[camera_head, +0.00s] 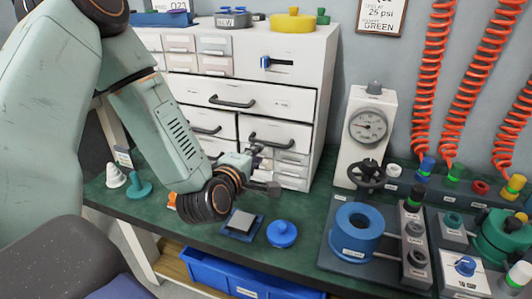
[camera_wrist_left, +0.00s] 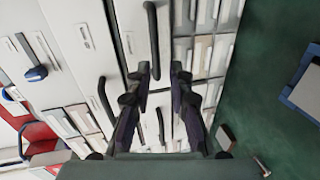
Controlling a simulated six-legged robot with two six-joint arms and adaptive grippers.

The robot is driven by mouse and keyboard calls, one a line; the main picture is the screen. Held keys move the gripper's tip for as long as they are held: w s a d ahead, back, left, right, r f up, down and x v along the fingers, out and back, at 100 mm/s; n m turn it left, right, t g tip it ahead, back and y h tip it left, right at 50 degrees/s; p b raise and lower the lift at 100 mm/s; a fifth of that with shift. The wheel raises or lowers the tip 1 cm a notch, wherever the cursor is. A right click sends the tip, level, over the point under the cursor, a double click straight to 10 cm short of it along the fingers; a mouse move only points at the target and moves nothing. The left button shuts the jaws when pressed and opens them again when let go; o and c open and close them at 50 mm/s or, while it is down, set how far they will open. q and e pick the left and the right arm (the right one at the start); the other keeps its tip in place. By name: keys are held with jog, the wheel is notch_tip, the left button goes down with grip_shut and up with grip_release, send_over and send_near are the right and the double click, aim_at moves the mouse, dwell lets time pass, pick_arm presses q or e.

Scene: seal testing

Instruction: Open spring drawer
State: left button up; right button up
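A white drawer cabinet (camera_head: 300,100) stands at the back of the green bench. It has a wide drawer with a black handle (camera_head: 232,102), and below it two drawers side by side, with a left handle (camera_head: 205,129) and a right handle (camera_head: 267,141). The large drawers look shut. I cannot read which is the spring drawer. My left gripper (camera_head: 264,168) is low in front of the cabinet's right part. In the left wrist view its fingers (camera_wrist_left: 161,72) are apart, with nothing between them, facing the drawer fronts and a black handle (camera_wrist_left: 152,40). My right gripper is not in view.
A blue-rimmed tray (camera_head: 240,224) and a blue round knob (camera_head: 282,233) lie on the bench in front of the cabinet. A gauge stand (camera_head: 366,130) and a blue ring (camera_head: 357,228) are to the right. A blue bin (camera_head: 230,275) sits below.

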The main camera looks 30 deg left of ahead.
aim_at(264, 144)
pick_arm(q)
jog(key=shift+n, duration=0.3)
jog(key=x, duration=0.2)
jog(key=b+x, duration=0.1)
jog(key=x, duration=0.1)
jog(key=b+x, duration=0.1)
jog(key=x, duration=0.2)
jog(key=shift+w+a+r, duration=0.1)
jog(key=shift+a+r, duration=0.15)
jog(key=shift+w+a, duration=0.1)
jog(key=shift+w, duration=0.35)
grip_shut()
